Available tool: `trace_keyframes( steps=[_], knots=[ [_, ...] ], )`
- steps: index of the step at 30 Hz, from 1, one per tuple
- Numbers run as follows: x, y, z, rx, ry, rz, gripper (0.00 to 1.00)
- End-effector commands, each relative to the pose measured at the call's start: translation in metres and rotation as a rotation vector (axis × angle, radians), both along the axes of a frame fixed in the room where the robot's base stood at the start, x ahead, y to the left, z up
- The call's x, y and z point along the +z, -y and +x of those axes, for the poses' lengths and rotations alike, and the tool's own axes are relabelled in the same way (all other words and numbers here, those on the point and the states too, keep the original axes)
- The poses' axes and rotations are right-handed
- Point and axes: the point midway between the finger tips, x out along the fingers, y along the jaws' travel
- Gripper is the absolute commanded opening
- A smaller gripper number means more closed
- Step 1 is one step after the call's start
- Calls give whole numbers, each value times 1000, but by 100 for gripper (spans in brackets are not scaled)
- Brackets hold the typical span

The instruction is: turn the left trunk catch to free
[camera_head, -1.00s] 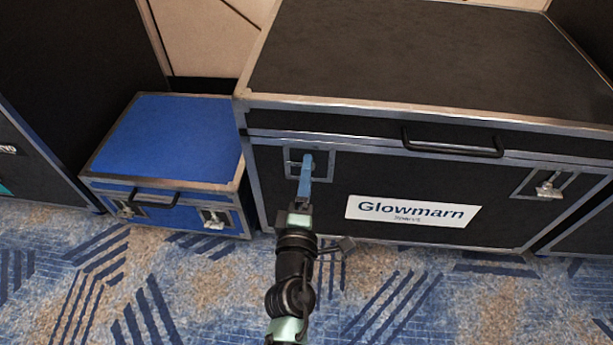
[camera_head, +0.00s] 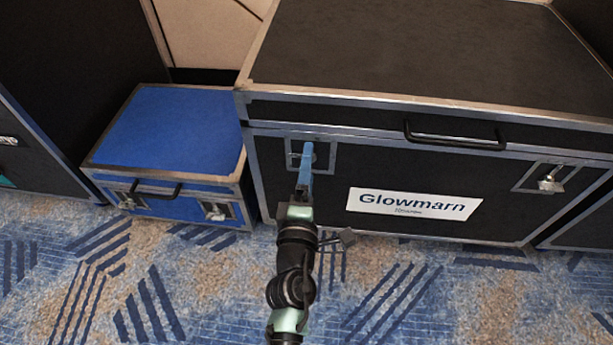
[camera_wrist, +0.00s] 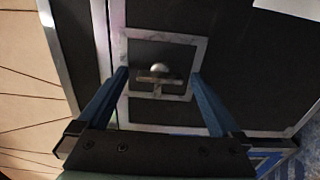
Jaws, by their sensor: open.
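The black trunk (camera_head: 420,60) with silver edges and a Glowmarn label stands at the right. Its left catch sits in a square metal frame on the front; my blue fingers partly cover it in the head view. In the wrist view the left catch (camera_wrist: 158,77) shows as a round knob with a crossbar inside its frame. My gripper (camera_head: 306,150) is in front of this catch. In the wrist view my gripper (camera_wrist: 160,78) is open, one blue finger on each side of the catch. I cannot tell whether either finger touches it. The right catch (camera_head: 549,180) is farther right.
A small blue case (camera_head: 170,130) with its own handle and catches stands left of the trunk. The trunk's black handle (camera_head: 455,138) juts out above the label.

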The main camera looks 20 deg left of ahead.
Motion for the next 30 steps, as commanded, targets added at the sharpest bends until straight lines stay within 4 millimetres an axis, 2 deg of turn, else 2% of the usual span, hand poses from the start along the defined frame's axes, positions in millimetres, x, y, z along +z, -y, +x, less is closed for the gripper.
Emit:
trace_keyframes(
  steps=[5,21,30],
  knots=[
    [-1,4,-14,-1,-2,-1,100],
    [-1,31,-104,-3,-3,0,100],
    [0,36,-124,-1,-1,0,100]
  ],
)
